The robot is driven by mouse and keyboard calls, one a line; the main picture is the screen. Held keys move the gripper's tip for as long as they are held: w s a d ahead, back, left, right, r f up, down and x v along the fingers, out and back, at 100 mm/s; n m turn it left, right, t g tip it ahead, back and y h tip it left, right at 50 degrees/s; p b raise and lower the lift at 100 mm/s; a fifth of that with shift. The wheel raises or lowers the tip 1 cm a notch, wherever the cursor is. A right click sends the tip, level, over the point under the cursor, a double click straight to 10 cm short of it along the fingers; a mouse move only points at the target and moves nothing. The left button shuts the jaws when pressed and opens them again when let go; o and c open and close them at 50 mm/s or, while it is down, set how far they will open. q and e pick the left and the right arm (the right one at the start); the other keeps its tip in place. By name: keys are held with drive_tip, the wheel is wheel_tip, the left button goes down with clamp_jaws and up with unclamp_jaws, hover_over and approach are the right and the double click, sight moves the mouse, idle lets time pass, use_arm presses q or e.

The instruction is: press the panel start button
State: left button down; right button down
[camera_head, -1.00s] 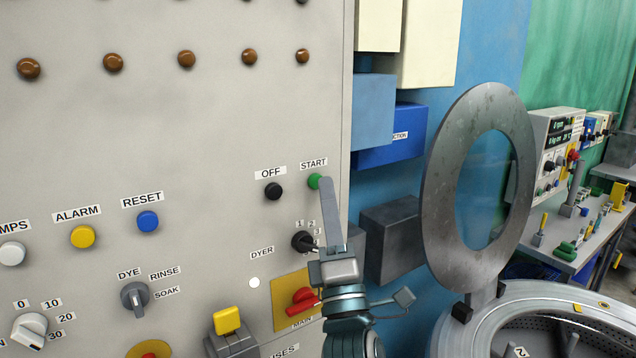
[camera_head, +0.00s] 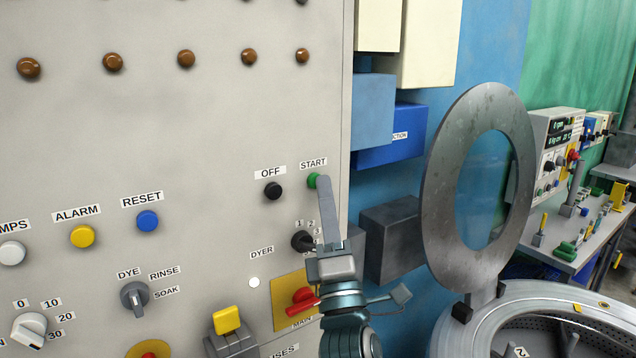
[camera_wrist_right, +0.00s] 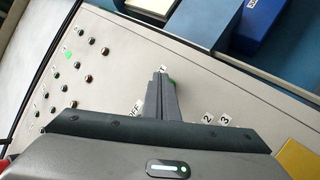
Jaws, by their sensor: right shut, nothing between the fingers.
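The green start button (camera_head: 313,180) sits under the START label (camera_head: 313,164) near the right edge of the grey panel (camera_head: 200,120). My right gripper (camera_head: 323,182) is shut and empty, with its fingertips at the button and covering its right part. I cannot tell whether the tips touch it or press it. In the right wrist view a bit of green (camera_wrist_right: 172,81) shows beside the shut fingertips (camera_wrist_right: 160,74). My left gripper is not in view.
The black OFF button (camera_head: 273,191) is just left of the start button. A dyer selector knob (camera_head: 302,241) and a red main switch (camera_head: 303,296) sit close to my right gripper's left side. A round metal door (camera_head: 440,200) stands open at the right.

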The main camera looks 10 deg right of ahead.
drive_tip(key=shift+w, duration=0.1)
idle(0.6)
drive_tip(key=shift+s+d+p, duration=0.25)
drive_tip(key=shift+s+p, duration=0.1)
drive_tip(key=shift+s, duration=0.45)
drive_tip(key=shift+s+d+p, duration=0.3)
drive_tip(key=shift+s, duration=0.5)
drive_tip(key=shift+s+d+p, duration=0.25)
drive_tip(key=shift+s, duration=0.5)
drive_tip(key=shift+s+d+p, duration=0.3)
drive_tip(key=shift+s, duration=0.5)
